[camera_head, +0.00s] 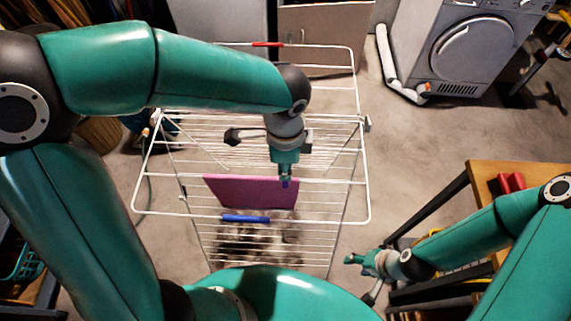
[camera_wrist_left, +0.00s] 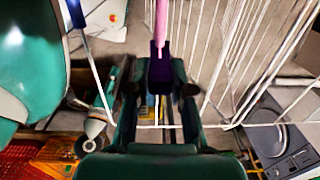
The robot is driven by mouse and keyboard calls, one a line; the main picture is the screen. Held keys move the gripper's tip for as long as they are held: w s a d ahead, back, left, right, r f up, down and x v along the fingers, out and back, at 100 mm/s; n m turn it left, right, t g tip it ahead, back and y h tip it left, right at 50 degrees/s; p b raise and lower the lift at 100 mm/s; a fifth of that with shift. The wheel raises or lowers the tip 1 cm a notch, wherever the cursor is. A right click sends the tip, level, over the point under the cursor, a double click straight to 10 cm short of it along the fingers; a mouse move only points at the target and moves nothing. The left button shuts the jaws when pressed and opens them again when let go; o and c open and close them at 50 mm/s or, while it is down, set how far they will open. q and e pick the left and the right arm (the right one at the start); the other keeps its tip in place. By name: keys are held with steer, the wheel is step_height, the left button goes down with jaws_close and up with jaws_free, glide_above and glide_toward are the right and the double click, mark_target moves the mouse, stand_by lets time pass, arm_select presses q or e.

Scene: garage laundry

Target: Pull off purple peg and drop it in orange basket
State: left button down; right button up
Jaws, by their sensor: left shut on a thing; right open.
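A pink cloth (camera_head: 250,192) hangs over the white drying rack (camera_head: 368,190), and its edge also shows in the left wrist view (camera_wrist_left: 161,22). The dark purple peg (camera_head: 285,184) is at the cloth's upper right edge. In the left wrist view the peg (camera_wrist_left: 160,68) sits between the fingers, with the pink cloth running up from it. My left gripper (camera_head: 285,176) is shut on the peg, pointing down at the rack. My right gripper (camera_head: 358,262) is open and empty, low at the right, beside the rack. I cannot clearly make out the orange basket.
A blue piece (camera_head: 245,218) lies along the rack's near bar, and a red one (camera_head: 267,44) on its far bar. A wooden table (camera_head: 510,172) stands right, with a dryer (camera_head: 468,52) behind. Grey floor (camera_head: 420,140) is clear between rack and dryer.

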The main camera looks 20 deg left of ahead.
arm_select(q)
steer(key=shift+r+p, duration=1.45)
steer(key=shift+r, duration=0.5)
